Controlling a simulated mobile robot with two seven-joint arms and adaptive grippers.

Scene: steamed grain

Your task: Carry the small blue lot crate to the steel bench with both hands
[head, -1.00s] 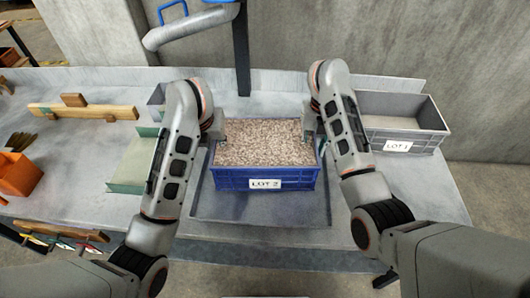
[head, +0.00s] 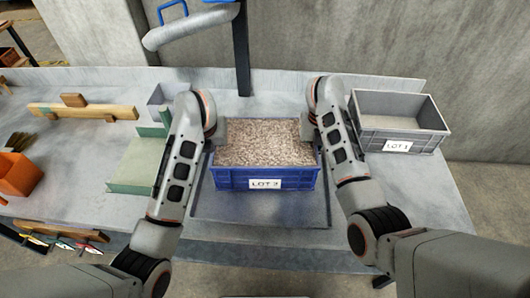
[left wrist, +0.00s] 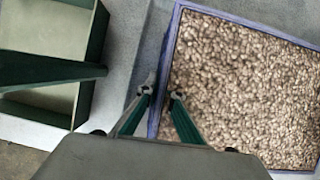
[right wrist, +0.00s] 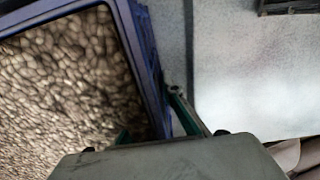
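The blue crate (head: 230,181), labelled LOT 2 and full of pale brown grain (head: 265,143), rests level on a grey tray-like surface (head: 210,208) on the bench. My left gripper (head: 218,131) is at its left wall. In the left wrist view, the gripper (left wrist: 162,94) has one finger outside the rim and one over the grain, with small gaps. My right gripper (head: 311,131) is at the right wall. In the right wrist view, the gripper (right wrist: 147,110) straddles the wall, one finger outside, the other partly hidden inside. Both look open.
A grey crate (head: 397,123) labelled LOT 1 stands at the right. A green-edged open box (head: 135,172), wooden bar (head: 82,111) and orange bin (head: 18,174) are to the left. A pipe (head: 190,26) and post are behind. The surface in front of the crate is clear.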

